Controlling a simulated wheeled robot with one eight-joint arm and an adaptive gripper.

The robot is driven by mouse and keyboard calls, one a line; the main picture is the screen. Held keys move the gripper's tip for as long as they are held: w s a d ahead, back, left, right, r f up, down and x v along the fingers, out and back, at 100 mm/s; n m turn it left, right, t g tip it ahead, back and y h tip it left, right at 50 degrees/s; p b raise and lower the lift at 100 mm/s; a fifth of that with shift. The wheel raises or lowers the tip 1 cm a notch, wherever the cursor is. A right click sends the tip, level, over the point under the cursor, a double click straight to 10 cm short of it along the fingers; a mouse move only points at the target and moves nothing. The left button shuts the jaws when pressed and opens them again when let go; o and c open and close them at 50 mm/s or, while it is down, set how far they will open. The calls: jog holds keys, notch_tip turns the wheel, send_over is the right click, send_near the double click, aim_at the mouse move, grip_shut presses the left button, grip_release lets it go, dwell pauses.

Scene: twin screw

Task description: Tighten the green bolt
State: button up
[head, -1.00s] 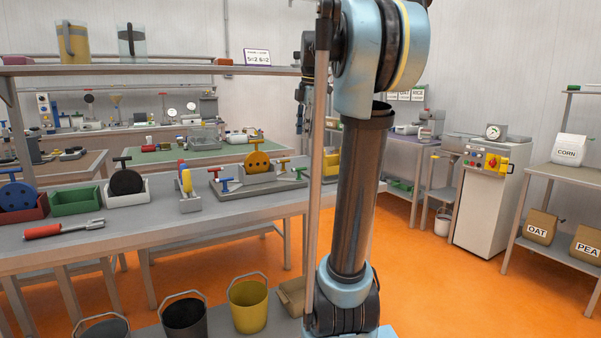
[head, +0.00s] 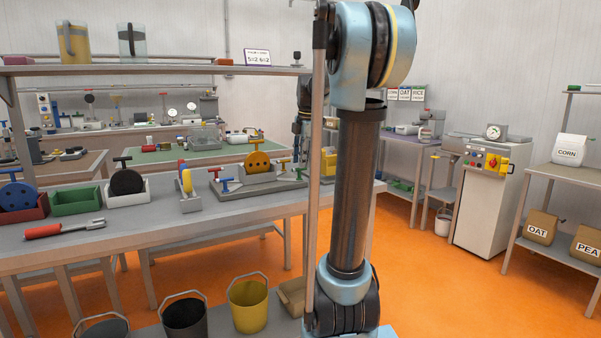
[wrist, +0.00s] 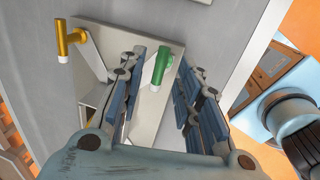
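In the wrist view the green bolt (wrist: 162,66) has a T-shaped handle with a pale tip and stands on a light grey plate (wrist: 117,40). A similar yellow bolt (wrist: 71,40) stands at the plate's left side. My gripper (wrist: 162,58) is open, with its blue-grey fingers on either side of the green bolt and a visible gap between them and it. I cannot tell how far the fingertips are above the plate.
A shelf (head: 150,70) runs above the bench. Buckets stand below.

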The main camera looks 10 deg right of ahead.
aim_at(299, 174)
jog(key=shift+w+a+f, duration=0.1)
jog(key=shift+w+f, duration=0.15)
jog(key=shift+f, duration=0.9)
jog(key=shift+w+a+f, duration=0.1)
jog(key=shift+w+f, duration=0.1)
jog(key=shift+f, duration=0.95)
jog(key=shift+c, duration=0.5)
grip_shut()
